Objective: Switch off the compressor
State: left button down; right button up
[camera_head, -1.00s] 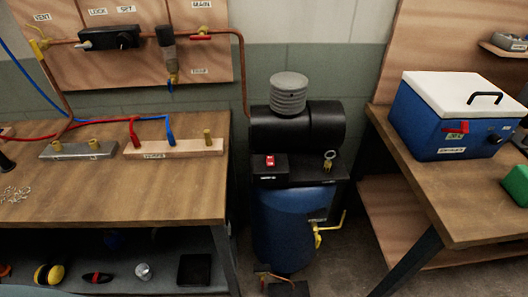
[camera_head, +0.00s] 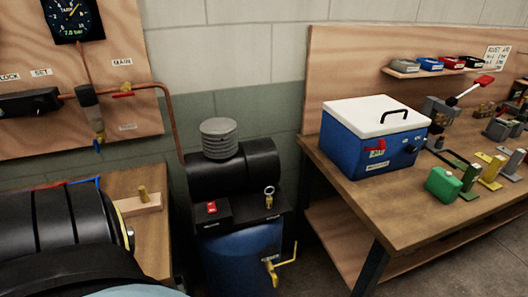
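The compressor (camera_head: 240,250) stands on the floor between the two benches. It has a blue tank, a black motor housing (camera_head: 235,172) and a grey ribbed filter cap on top. A red switch (camera_head: 212,207) sits on a small black box at its upper left front. A ring-topped brass fitting (camera_head: 269,196) stands on the right of the same deck. A yellow-handled valve (camera_head: 276,266) is on the tank's front. A large dark rounded part of my own body covers the lower left. Neither gripper shows in the view.
A blue box with a white lid (camera_head: 374,138) stands on the right bench (camera_head: 420,226), near a green can (camera_head: 443,185) and several tools. The left wooden panel (camera_head: 140,110) carries copper piping, a red-handled valve and a gauge (camera_head: 72,15) reading about 7 bar. A gap of floor lies right of the compressor.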

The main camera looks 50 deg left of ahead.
aim_at(211, 206)
jog(key=z, duration=0.2)
jog(key=k, duration=0.85)
jog(key=u, duration=1.45)
jog(key=i, duration=0.4)
jog(key=z, duration=0.15)
